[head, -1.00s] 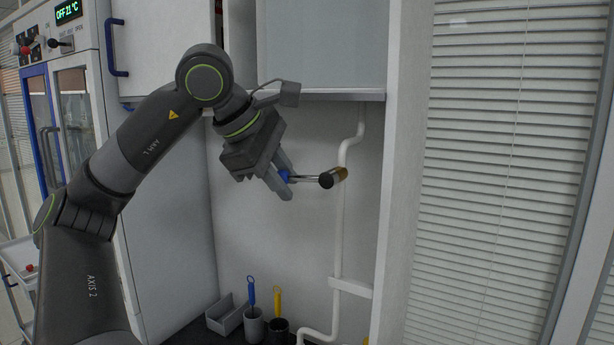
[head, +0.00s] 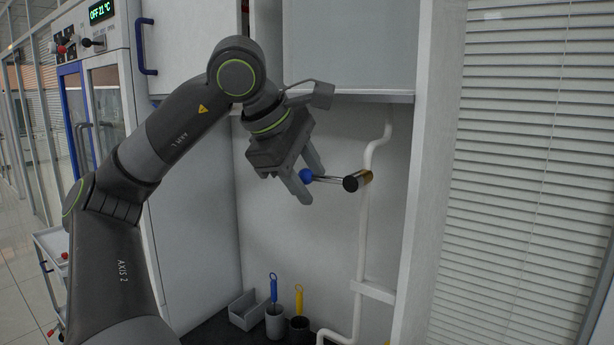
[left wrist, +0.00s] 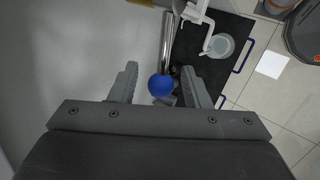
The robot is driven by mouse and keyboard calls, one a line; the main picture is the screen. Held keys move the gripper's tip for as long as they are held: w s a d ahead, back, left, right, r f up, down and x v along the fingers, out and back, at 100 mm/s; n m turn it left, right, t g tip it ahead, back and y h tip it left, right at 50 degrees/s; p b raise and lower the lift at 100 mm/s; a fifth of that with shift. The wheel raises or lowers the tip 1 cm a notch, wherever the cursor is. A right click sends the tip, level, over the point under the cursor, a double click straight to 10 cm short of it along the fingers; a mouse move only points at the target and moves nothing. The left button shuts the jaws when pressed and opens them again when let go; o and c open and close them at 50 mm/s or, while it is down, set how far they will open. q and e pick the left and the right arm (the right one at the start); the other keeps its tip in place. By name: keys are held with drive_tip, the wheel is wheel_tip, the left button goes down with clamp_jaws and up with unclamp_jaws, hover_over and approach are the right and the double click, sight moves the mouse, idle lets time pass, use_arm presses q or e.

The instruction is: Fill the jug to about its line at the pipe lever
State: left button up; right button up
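The pipe lever has a blue ball knob (head: 306,176) on a metal rod, which runs right to a brass-and-black valve (head: 358,180) at the white pipe (head: 364,225). My left gripper (head: 306,182) is open at the lever. In the left wrist view the knob (left wrist: 161,87) sits between the spread fingertips (left wrist: 160,84), with a gap on each side. A pale round vessel, apparently the jug (left wrist: 221,46), stands on the dark surface near the end of a white pipe. Its line and fill level cannot be made out. My right gripper is not in view.
Below the lever stand a grey tray (head: 246,310), a grey cup (head: 275,322) with a blue-handled tool and a dark cup (head: 299,327) with a yellow-handled one. A white cabinet (head: 350,45) hangs above. A white panel (head: 432,170) stands right of the pipe.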

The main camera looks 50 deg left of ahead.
use_arm(q)
drive_tip(key=p+v, duration=0.7)
drive_tip(key=v, duration=1)
drive_tip(key=shift+s+r, duration=0.15)
drive_tip(key=shift+r, duration=0.1)
